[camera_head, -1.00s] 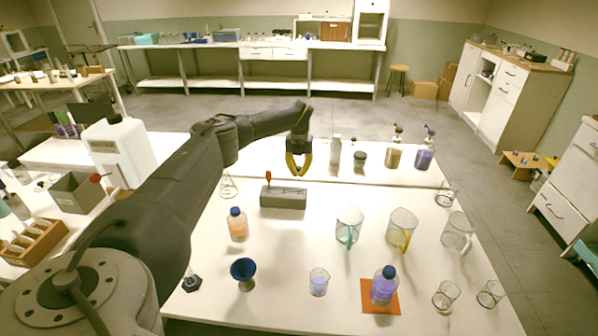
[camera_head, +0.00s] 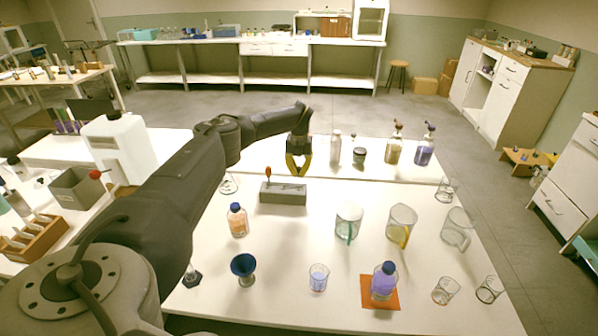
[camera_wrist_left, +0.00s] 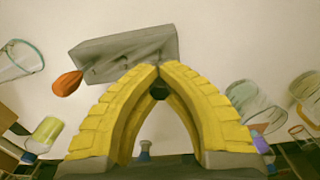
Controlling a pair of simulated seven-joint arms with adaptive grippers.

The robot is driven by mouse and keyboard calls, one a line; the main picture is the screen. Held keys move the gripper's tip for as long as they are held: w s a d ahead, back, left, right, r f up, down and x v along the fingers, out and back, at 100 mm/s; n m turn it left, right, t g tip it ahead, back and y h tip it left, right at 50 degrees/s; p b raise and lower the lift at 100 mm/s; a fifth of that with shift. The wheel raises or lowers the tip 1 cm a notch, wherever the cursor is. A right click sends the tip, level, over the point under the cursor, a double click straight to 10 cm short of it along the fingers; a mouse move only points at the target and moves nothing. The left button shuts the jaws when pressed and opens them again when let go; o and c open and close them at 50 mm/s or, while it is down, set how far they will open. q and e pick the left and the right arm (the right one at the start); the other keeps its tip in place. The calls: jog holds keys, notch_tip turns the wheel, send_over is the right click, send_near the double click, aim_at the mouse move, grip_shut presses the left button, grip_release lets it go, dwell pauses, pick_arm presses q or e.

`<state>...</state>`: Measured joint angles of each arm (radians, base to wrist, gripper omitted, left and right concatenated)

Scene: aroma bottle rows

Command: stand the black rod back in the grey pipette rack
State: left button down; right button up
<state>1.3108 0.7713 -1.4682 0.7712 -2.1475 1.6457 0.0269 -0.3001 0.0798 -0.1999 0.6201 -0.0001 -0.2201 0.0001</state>
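The grey pipette rack (camera_head: 283,193) is a long low block on the table's middle left. An orange-red bulb (camera_head: 267,171) stands up at its left end. My left gripper (camera_head: 298,172), with yellow fingers, points down just behind the rack's right part. In the left wrist view the fingertips (camera_wrist_left: 160,70) come together at the near long edge of the rack (camera_wrist_left: 130,52). A small dark end, which looks like the black rod (camera_wrist_left: 158,91), sits between the fingers just inside the tips; the rest of it is hidden. My right gripper is not in view.
An orange-filled bottle with a blue cap (camera_head: 237,220) stands in front of the rack. Beakers (camera_head: 349,222) stand to its right, and a blue funnel (camera_head: 243,268) is nearer. Several bottles (camera_head: 394,148) line the back right. The table just right of the rack is clear.

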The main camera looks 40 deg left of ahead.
pick_arm(q)
jog(key=c, duration=2.2)
grip_release()
jog(key=c, duration=1.5)
grip_release()
jog(key=shift+r, duration=0.15)
jog(key=shift+r, duration=2.4)
jog(key=shift+r, duration=0.15)
jog(key=shift+r, duration=2.35)
